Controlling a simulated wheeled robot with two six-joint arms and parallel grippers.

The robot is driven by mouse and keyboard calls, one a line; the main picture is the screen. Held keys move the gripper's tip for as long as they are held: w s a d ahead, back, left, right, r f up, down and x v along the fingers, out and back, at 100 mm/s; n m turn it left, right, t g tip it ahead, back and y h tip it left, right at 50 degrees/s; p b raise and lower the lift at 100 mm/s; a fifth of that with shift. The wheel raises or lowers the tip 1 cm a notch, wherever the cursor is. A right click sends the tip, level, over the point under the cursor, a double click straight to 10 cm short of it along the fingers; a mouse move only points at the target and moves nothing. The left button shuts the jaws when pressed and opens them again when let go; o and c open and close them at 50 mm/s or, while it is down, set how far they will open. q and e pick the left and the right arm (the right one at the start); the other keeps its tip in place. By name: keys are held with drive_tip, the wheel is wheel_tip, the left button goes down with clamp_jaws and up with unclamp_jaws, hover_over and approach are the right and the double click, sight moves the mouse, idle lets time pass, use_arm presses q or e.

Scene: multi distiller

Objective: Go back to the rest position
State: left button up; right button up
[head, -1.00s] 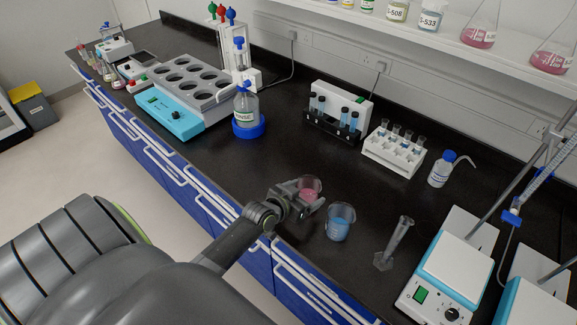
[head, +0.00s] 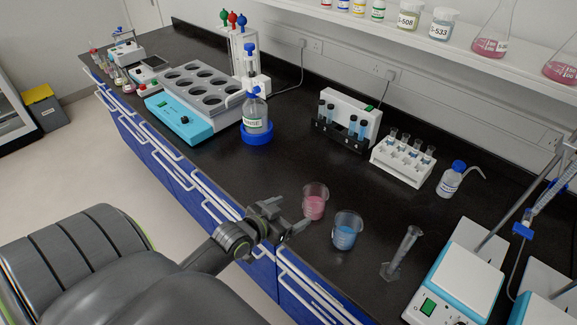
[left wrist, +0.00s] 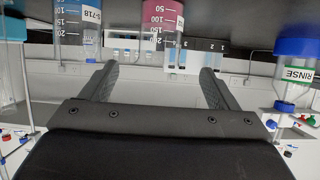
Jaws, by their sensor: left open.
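My left gripper (head: 288,213) is open and empty near the front edge of the black bench. A beaker with pink liquid (head: 315,201) stands upright on the bench just beyond its fingertips, apart from them as far as I can tell. A beaker with blue liquid (head: 346,231) stands to the right of the pink one. In the left wrist view, which looks upside down, the two fingers (left wrist: 157,90) are spread wide, with the pink beaker (left wrist: 161,18) between and beyond them and the blue beaker (left wrist: 78,22) to the left. My right gripper is in neither view.
A graduated cylinder (head: 402,253) and a hotplate stirrer (head: 455,275) stand to the right. Behind are tube racks (head: 402,158), a wash bottle (head: 452,179) and a rinse bottle (head: 255,115). A teal multi-well heater (head: 181,120) is farther left. Floor is clear in front of the cabinets.

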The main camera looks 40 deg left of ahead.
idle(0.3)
use_arm(q)
drive_tip(key=s+d+n+g+y, duration=0.1)
drive_tip(key=s+d+g+y, duration=0.2)
drive_tip(key=s+g, duration=1.3)
drive_tip(key=s+a+f+t+b, duration=0.1)
drive_tip(key=s+f+t, duration=0.2)
drive_tip(key=f, duration=1.1)
drive_tip(key=s+a+f+t+b, duration=0.1)
drive_tip(key=s+f+t+b, duration=0.15)
drive_tip(key=f, duration=1.15)
drive_tip(key=s+d+f+g+h+b, duration=0.1)
drive_tip(key=s+f, duration=1.4)
drive_tip(key=f, duration=0.3)
drive_tip(key=shift+d+f+g, duration=0.15)
drive_tip(key=shift+d+g, duration=0.05)
drive_tip(key=shift+g, duration=0.15)
